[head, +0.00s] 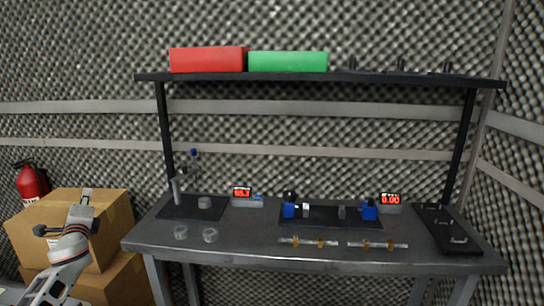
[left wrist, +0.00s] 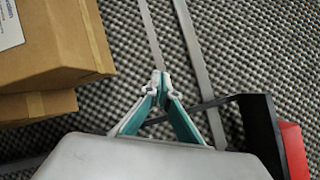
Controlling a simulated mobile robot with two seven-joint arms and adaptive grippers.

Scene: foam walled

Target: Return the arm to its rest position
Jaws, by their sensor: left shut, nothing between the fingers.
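My left gripper (head: 86,192) is at the left of the head view, in front of the cardboard boxes and left of the workbench. In the left wrist view its two fingertips (left wrist: 160,76) meet, and nothing is between them. It is clear of the bench and holds nothing. My left arm comes in from the lower left corner of the head view. My right gripper is in neither view.
Cardboard boxes (head: 112,212) are stacked left of the workbench (head: 240,235), with a red fire extinguisher (head: 31,182) behind them. The bench holds small rings, digital displays and clear tubes. A shelf (head: 300,76) above carries a red box (head: 208,60) and a green box (head: 288,61).

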